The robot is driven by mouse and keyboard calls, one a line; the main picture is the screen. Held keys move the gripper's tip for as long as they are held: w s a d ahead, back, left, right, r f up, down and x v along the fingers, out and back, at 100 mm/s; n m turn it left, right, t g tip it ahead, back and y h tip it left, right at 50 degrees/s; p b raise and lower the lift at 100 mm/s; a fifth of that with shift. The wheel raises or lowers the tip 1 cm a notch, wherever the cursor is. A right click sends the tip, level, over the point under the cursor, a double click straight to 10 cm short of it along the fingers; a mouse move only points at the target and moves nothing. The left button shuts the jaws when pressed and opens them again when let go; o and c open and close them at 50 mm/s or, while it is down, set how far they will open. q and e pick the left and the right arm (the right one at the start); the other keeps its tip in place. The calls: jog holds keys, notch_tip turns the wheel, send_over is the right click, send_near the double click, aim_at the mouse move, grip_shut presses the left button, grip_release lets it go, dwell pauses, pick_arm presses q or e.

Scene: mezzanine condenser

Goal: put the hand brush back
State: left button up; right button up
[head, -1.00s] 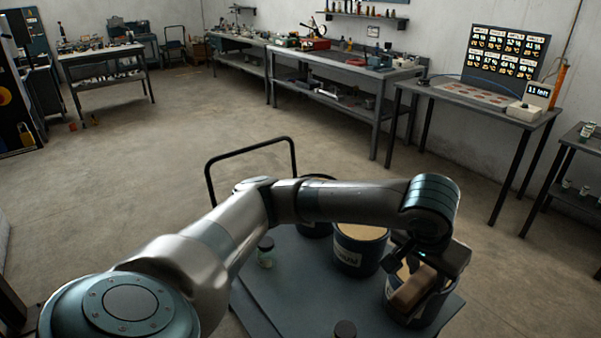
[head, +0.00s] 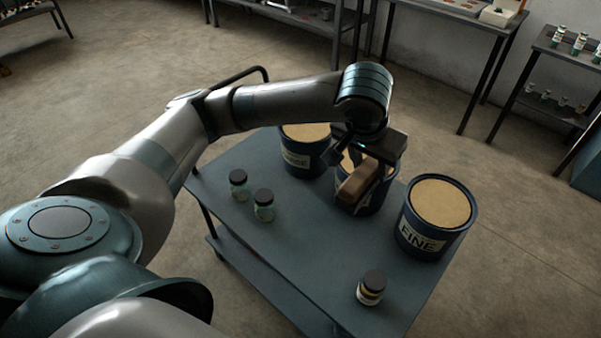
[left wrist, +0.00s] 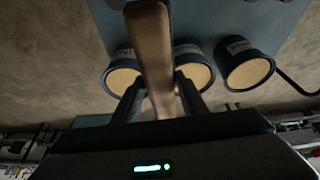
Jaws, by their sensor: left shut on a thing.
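The hand brush (head: 360,184) is a brown block in the head view, tilted, above the front of the middle bucket. My left gripper (head: 364,158) is shut on it. In the left wrist view the brush (left wrist: 151,45) runs lengthwise between the two dark fingers of my left gripper (left wrist: 160,98). I cannot make out its bristles. Whether the brush touches the bucket is unclear. My right gripper is not in view.
A dark cart (head: 300,225) carries a rear bucket (head: 303,158), a middle bucket (head: 381,195) and a bucket labelled FINE (head: 430,228), with tan contents. Small jars (head: 263,208) and another jar (head: 371,288) stand on its top. The cart's front middle is clear.

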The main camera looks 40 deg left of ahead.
pick_arm(q)
jog(key=shift+a, duration=0.3)
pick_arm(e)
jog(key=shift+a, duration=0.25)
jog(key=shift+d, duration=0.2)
